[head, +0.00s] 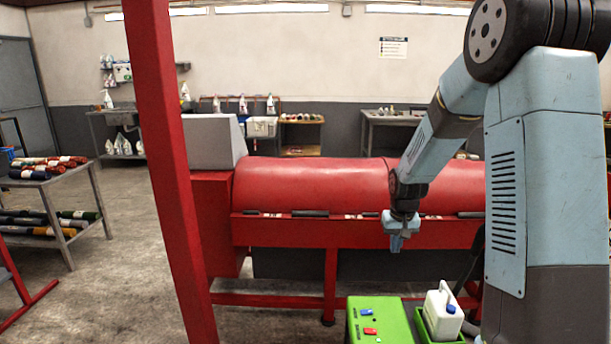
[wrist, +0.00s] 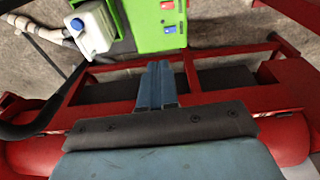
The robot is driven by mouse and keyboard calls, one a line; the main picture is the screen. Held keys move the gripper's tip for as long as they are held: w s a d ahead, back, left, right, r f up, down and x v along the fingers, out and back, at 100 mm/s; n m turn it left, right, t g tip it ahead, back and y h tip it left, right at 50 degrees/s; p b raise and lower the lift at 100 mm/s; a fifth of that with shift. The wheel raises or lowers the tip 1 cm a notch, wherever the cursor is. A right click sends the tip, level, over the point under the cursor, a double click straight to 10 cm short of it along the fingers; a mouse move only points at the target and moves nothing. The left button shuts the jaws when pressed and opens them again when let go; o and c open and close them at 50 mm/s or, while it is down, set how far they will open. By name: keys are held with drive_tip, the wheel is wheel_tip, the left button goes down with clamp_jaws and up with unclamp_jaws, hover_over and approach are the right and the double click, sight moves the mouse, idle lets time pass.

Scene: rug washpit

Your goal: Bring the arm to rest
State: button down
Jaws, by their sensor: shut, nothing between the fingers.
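My arm comes down from the upper right in the head view, bent at the elbow. My gripper (head: 396,243) hangs at its end, pointing downward, in front of the red machine's long drum (head: 310,185). In the wrist view my gripper (wrist: 157,75) shows as two blue fingers lying together, shut with nothing between them. It is apart from the green box (head: 378,322), which lies lower in the head view and at the top of the wrist view (wrist: 152,22).
A white jug (head: 441,316) with a blue cap stands in a green holder beside the green box. A red post (head: 163,150) rises at left. A rack of rolled rugs (head: 60,195) stands at far left. Work tables line the back wall. Concrete floor is open between rack and post.

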drive_tip(key=s+a+r+t, duration=0.2)
drive_tip(key=s+r, duration=1.3)
drive_tip(key=r, duration=0.3)
drive_tip(key=s+r+t, duration=0.1)
drive_tip(key=s+r, duration=0.1)
drive_tip(key=s, duration=0.6)
drive_tip(key=s+r, duration=0.3)
drive_tip(key=s, duration=0.5)
drive_tip(key=shift+s+a+t, duration=0.3)
drive_tip(key=shift+s+t, duration=0.05)
drive_tip(key=shift+t, duration=0.05)
